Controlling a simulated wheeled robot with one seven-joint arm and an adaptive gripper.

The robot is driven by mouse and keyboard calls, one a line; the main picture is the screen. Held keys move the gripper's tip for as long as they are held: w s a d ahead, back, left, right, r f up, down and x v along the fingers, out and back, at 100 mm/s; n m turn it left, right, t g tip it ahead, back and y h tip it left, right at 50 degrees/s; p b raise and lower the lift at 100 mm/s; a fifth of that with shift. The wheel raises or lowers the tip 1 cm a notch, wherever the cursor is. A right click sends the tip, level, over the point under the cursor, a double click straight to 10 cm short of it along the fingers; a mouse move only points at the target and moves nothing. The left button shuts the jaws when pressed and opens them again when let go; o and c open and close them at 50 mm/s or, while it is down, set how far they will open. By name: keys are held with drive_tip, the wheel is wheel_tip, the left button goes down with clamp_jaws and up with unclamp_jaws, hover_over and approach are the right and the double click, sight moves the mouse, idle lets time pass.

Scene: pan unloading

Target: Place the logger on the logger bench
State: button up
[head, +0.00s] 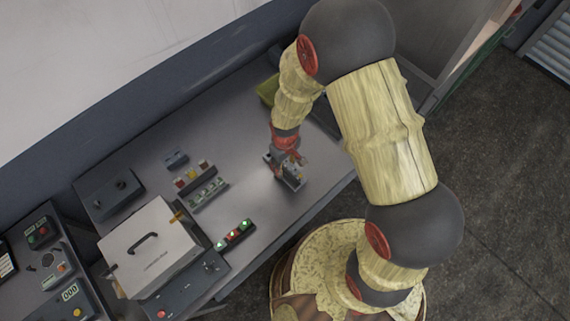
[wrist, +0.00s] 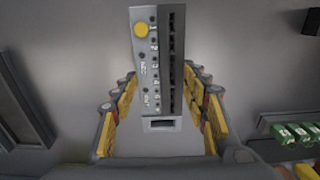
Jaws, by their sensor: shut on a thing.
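The logger (wrist: 155,60) is a grey box with a yellow button, numbered marks and a dark slotted strip. In the wrist view it stands between the fingers of my gripper (wrist: 160,88), which is shut on it. In the head view the logger (head: 292,178) shows partly under my gripper (head: 287,163), over the right part of the grey bench (head: 235,120).
A white lidded box (head: 152,250) with a black handle stands at the bench's left. Near it are a green-lit terminal strip (head: 209,193), a red and green button strip (head: 234,234) and a dark box (head: 110,192). A yellow-green bin (head: 267,90) is at the back. Bench around the logger looks clear.

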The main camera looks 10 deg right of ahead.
drive_tip(key=shift+f, duration=0.2)
drive_tip(key=o, duration=1.1)
drive_tip(key=shift+o, duration=0.6)
drive_tip(key=shift+r, duration=0.15)
